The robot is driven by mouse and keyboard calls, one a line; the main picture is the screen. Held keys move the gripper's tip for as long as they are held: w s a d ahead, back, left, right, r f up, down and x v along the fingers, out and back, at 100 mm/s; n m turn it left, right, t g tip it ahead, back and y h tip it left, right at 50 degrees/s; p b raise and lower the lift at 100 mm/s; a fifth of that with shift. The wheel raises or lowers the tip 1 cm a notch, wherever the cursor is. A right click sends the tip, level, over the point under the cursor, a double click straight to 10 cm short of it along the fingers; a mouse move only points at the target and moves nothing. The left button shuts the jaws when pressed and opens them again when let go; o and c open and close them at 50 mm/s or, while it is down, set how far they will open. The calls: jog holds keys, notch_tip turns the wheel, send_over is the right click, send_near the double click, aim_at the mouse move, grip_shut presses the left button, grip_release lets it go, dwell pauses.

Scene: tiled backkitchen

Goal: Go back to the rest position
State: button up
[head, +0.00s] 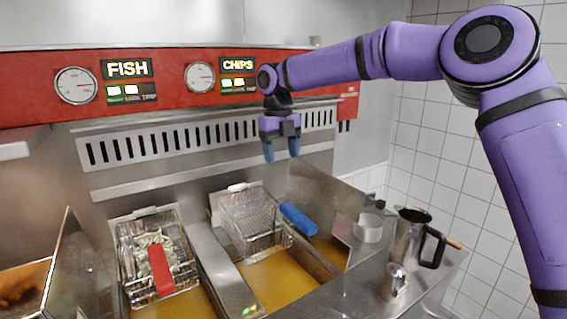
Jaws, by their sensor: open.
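The wire basket (252,222) with the blue handle looks empty. Another basket (130,262), with a red handle (161,271), holds pale food. Both are over vats of golden oil (280,282). A metal jug (408,235) and small pots stand on the right counter (350,298).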

jog(key=s+d+r+m+t, duration=0.1)
jog(key=s+d+r+m, duration=0.2)
jog(key=s+d+m, duration=0.35)
jog(key=s+d+r+m+t+h, duration=0.1)
jog(key=s+d+r+m, duration=0.2)
jog(key=s+d+m, duration=0.4)
jog(key=s+d+r+m+t, duration=0.1)
jog(key=s+d+r+m, duration=0.2)
jog(key=s+d+m, duration=0.45)
jog(key=s+d+f+m+t+y, duration=0.1)
jog(key=s+d+f+m, duration=0.1)
jog(key=s+d+m, duration=0.3)
jog(key=s+d+f+m+t, duration=0.2)
jog(key=s+d+m, duration=0.4)
jog(key=s+m, duration=0.6)
jog(key=f+m, duration=0.1)
jog(key=m, duration=0.3)
jog(key=shift+s+y, duration=0.4)
jog(key=shift+f, duration=0.1)
